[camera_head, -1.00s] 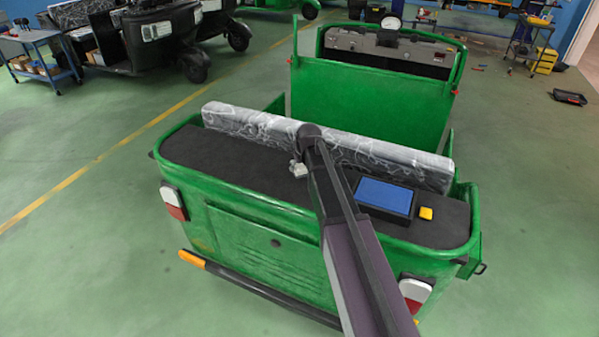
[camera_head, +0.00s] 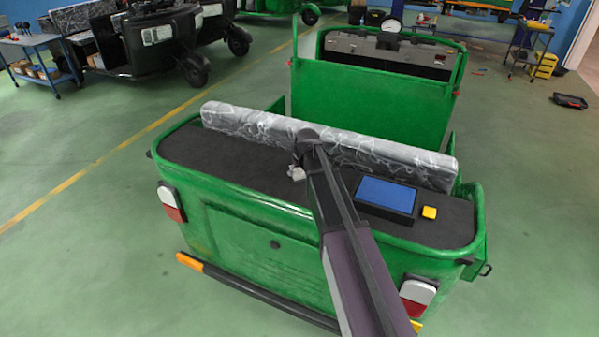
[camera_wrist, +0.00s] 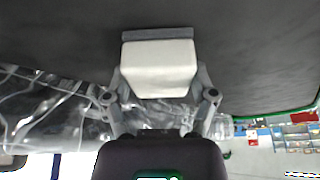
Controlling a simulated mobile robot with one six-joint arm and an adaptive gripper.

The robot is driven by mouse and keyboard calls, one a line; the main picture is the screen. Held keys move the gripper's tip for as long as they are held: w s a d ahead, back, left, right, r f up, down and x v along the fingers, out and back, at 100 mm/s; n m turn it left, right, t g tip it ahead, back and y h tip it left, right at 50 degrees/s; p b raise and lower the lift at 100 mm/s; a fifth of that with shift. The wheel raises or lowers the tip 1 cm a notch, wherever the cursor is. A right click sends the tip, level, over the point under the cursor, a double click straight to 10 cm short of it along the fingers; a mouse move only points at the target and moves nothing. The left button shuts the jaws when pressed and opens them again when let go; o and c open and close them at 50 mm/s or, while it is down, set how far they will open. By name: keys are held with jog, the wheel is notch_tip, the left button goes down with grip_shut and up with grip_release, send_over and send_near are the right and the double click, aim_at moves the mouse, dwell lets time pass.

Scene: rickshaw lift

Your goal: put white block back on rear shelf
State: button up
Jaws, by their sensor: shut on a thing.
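The white block (camera_wrist: 159,68) sits between the fingers of my gripper (camera_wrist: 160,80) in the wrist view, with a grey strip along its far edge. My gripper is shut on it. In the head view the block shows as a small pale shape (camera_head: 296,173) at the end of my arm, over the dark rear shelf (camera_head: 235,158) of the green vehicle. The shelf also fills the top of the wrist view (camera_wrist: 60,45). The block looks close to the shelf, but I cannot tell whether it touches.
A blue-topped black box (camera_head: 386,195) and a small yellow block (camera_head: 429,212) lie on the shelf to the right. A plastic-wrapped seat back (camera_head: 390,160) runs along its far side. The left part of the shelf is clear. A green rim (camera_head: 240,192) borders the near edge.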

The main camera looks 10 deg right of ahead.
jog(key=shift+f, duration=0.15)
jog(key=o, duration=0.9)
jog(key=p+v, duration=1.1)
jog(key=v, duration=0.1)
dwell(0.4)
dwell(0.6)
jog(key=s+g, duration=0.1)
jog(key=s, duration=0.7)
jog(key=s+m+g, duration=0.1)
jog(key=s+g, duration=0.1)
jog(key=s, duration=0.6)
jog(key=s+f+g, duration=0.1)
jog(key=s, duration=0.7)
jog(key=shift+s+a+f+m+h, duration=0.1)
jog(key=shift+s+a+m+h, duration=0.05)
jog(key=shift+a+m+h, duration=0.2)
